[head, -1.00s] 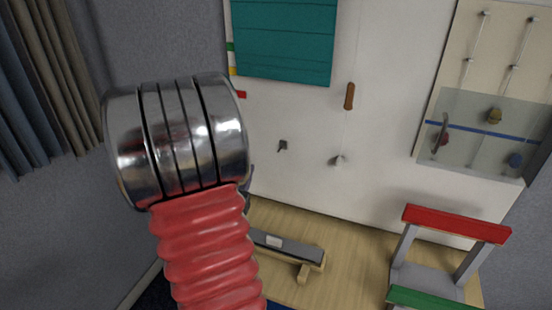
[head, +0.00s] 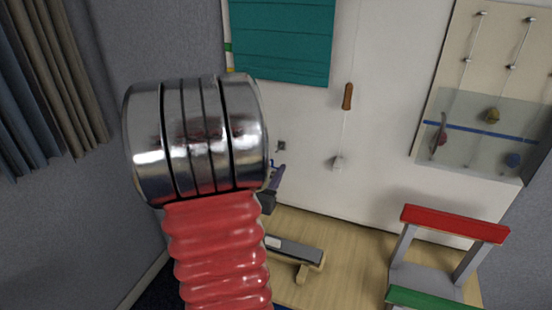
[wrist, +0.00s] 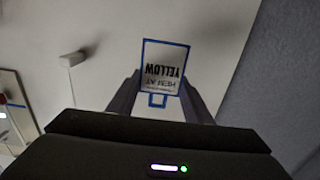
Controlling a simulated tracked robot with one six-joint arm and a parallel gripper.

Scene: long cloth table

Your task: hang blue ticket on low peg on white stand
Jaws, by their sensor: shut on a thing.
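The ticket (wrist: 165,62) is a white card with a blue border and upside-down dark print, one word reading YELLOW. It shows in the wrist view with a small blue loop (wrist: 157,100) at its near edge, between the dark fingers of my gripper (wrist: 159,92). My gripper is shut on it. In the head view my gripper (head: 276,178) shows partly past my arm, in front of the white wall panel, with a bit of blue at its tip. Most of the ticket is hidden there. I cannot make out a white stand or its low peg for certain.
A small grey square fitting (head: 281,146) and a white cord end (head: 338,163) are on the white panel. A teal board (head: 282,40) hangs above. A clear-fronted case (head: 480,140) is at right.

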